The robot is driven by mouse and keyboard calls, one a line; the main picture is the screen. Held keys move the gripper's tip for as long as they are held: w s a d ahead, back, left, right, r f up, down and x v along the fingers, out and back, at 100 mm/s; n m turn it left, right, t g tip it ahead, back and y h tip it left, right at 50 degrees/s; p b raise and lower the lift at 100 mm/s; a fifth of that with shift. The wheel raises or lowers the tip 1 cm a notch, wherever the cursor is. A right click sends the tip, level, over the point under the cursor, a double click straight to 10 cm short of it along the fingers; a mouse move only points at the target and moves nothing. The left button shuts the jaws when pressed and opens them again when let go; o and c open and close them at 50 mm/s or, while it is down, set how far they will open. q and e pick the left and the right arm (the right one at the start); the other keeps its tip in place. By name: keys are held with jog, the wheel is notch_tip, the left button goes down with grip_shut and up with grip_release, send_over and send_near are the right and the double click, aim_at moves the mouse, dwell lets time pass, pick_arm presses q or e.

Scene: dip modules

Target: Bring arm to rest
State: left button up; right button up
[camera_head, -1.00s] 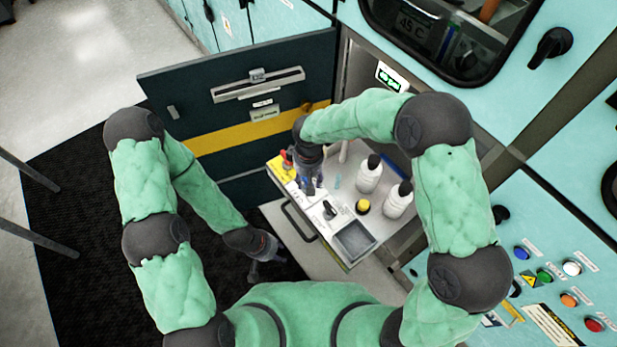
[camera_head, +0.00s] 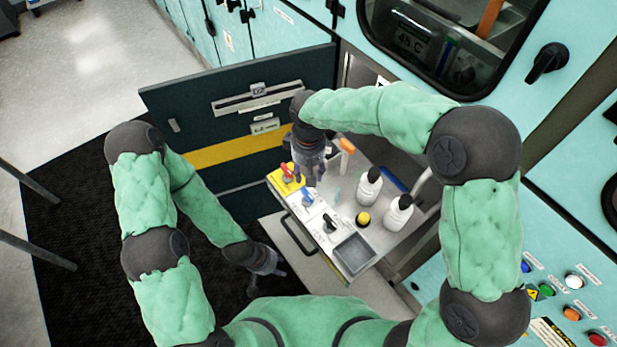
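My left gripper (camera_head: 267,270) hangs low in front of the dark cabinet door, over the black floor mat. Its fingers are apart and it holds nothing. My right arm reaches over the pull-out tray (camera_head: 335,212). My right gripper (camera_head: 312,178) points down above the tray's back left part, behind the red handle (camera_head: 287,172) and blue handle (camera_head: 307,196). Its fingertips are small and partly hidden, so I cannot tell whether they are apart. I see nothing held in it.
Two white bottles with black caps (camera_head: 369,188) (camera_head: 398,214), a yellow button (camera_head: 363,218), a black handle (camera_head: 330,222) and a square basin (camera_head: 353,254) are on the tray. The dark door (camera_head: 240,115) stands open at left. A button panel (camera_head: 560,300) is at right.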

jog(key=shift+r, duration=0.3)
dwell(0.4)
